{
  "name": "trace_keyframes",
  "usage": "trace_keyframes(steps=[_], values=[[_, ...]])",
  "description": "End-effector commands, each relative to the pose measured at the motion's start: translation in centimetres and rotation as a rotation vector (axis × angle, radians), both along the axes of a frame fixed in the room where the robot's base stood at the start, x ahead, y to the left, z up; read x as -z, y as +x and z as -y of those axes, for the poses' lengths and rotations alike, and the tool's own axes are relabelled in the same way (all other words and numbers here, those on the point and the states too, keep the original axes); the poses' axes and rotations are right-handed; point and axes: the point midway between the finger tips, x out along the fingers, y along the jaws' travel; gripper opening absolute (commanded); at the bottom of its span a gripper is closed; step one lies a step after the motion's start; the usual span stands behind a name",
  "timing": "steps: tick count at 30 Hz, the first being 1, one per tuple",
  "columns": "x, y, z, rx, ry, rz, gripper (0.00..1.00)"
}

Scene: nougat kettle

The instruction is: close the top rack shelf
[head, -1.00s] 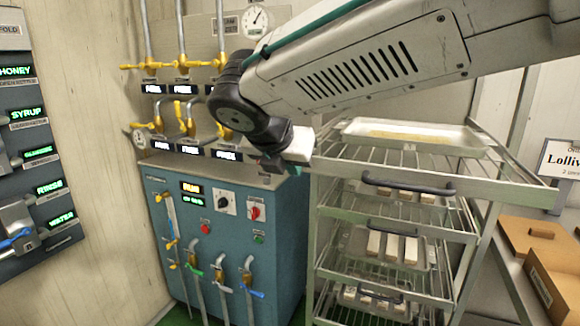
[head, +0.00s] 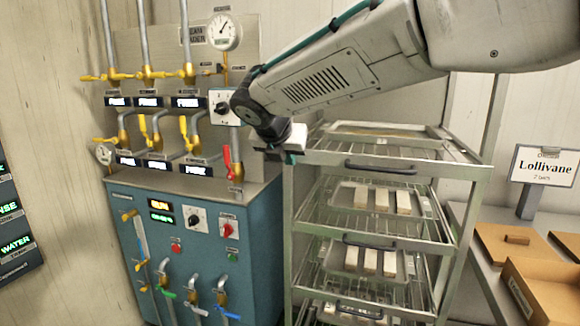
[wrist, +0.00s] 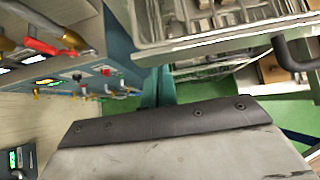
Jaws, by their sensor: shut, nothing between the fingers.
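The top rack shelf (head: 330,157) is a metal wire shelf with a dark handle (head: 378,167) on its front, and it bears a shallow tray (head: 350,130). Its front looks roughly in line with the shelves below; I cannot tell whether it is fully in. My gripper (head: 279,157) is at the shelf's front left corner, shut and empty. Whether it touches the shelf is not clear. In the wrist view the teal fingertips (wrist: 157,88) are close together, left of and below the rack front, with a dark handle (wrist: 288,52) at the right.
Lower shelves with handles (head: 383,241) hold trays of pale bars. A blue control cabinet (head: 180,240) with valves and pipes stands close on the left. A table with wooden boxes (head: 545,290) and a sign (head: 545,166) is on the right.

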Motion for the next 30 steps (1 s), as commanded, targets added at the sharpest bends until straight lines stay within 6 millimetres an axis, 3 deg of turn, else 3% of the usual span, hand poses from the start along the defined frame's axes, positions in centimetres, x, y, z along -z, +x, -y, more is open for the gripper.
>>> trace_keyframes(steps=[6, 12, 19, 30], values=[[0.0, 5.0, 2.0, 0.004, 0.000, 0.000, 0.00], [0.0, 8.0, 3.2, 0.003, 0.000, 0.000, 0.00], [0.0, 9.7, 3.7, 0.001, -0.001, -0.001, 0.00], [-0.2, 10.2, 4.1, 0.001, -0.001, 0.006, 0.00]])
